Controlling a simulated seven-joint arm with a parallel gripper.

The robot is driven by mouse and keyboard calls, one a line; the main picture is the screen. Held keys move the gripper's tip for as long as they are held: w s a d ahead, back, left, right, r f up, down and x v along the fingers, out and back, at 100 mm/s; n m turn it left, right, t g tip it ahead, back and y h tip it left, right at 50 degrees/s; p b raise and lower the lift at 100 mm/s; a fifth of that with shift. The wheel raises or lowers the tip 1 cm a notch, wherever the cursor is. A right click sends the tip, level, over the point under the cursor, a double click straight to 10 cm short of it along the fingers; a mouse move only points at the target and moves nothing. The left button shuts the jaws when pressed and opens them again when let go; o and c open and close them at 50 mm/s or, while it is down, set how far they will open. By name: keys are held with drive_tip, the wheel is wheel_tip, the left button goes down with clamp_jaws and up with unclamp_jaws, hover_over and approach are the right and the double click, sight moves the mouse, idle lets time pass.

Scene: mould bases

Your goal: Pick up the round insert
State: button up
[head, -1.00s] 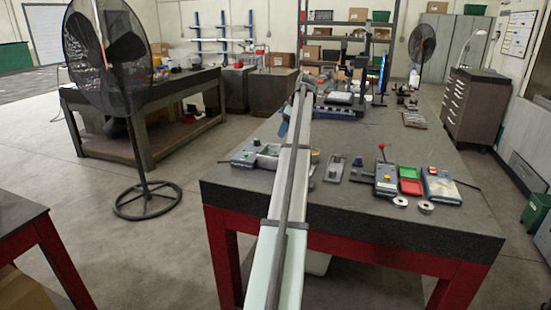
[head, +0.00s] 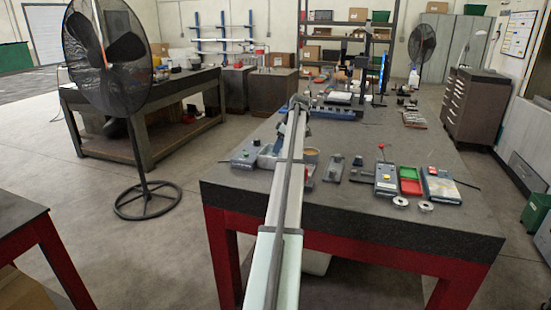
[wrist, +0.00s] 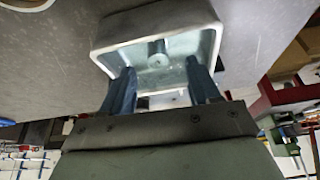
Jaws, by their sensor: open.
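In the wrist view, a pale grey rectangular mould base (wrist: 208,42) with raised walls lies just beyond my gripper (wrist: 158,66). A short round peg-like piece (wrist: 158,54) stands inside it, possibly the round insert; I cannot be sure. My two blue fingers are apart with nothing between them, on either side of this piece's line and near the base's wall. In the head view, my gripper (head: 278,146) is over the left part of the bench, largely behind my arm, which partly hides the base. Two small metal rings (head: 400,202) (head: 425,206) lie near the front edge.
The bench's front strip is mostly clear.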

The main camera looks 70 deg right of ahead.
drive_tip(key=shift+x, duration=2.3)
drive_tip(key=shift+d, duration=0.15)
clamp_jaws()
